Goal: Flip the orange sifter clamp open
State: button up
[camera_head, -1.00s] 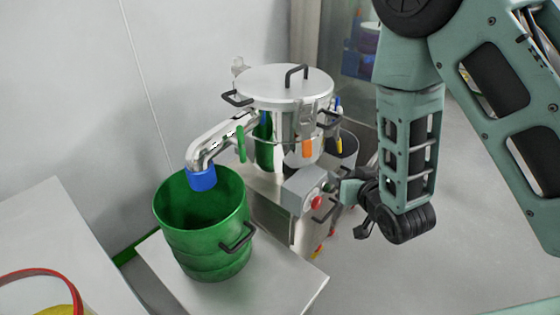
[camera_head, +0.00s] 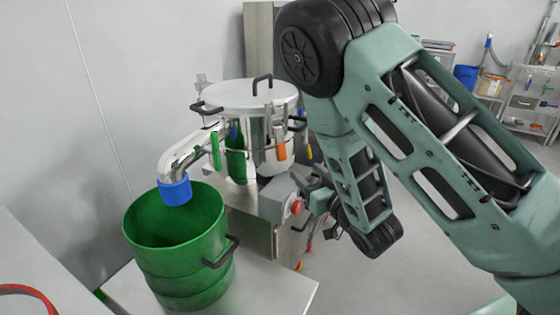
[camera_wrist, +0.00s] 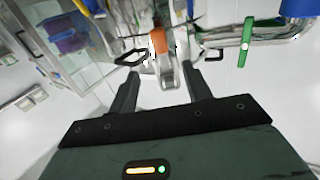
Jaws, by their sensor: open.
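The steel sifter (camera_head: 262,98) with its round lid stands on a metal stand behind the green drum. The orange clamp (camera_head: 280,150) hangs on the sifter's front side, its orange handle pointing down. A green clamp (camera_head: 215,150) is to its left. In the wrist view the orange clamp (camera_wrist: 158,41) is near the top middle, with a grey metal part below it; the green clamp (camera_wrist: 247,42) is at the right. My gripper (camera_wrist: 163,74) is open, its fingers pointing towards the orange clamp, with nothing seen gripped. In the head view my gripper (camera_head: 312,190) is right of and below the clamp.
A grey control box (camera_head: 277,199) with a red button (camera_head: 297,207) sits below the clamp, close to my gripper. The green drum (camera_head: 180,245) stands under the blue-ended outlet pipe (camera_head: 175,191). Shelving (camera_head: 525,105) stands at the far right, with open floor before it.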

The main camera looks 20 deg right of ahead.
aim_at(283, 151)
jog(key=b+x, duration=0.2)
jog(key=x, duration=1.2)
grip_shut()
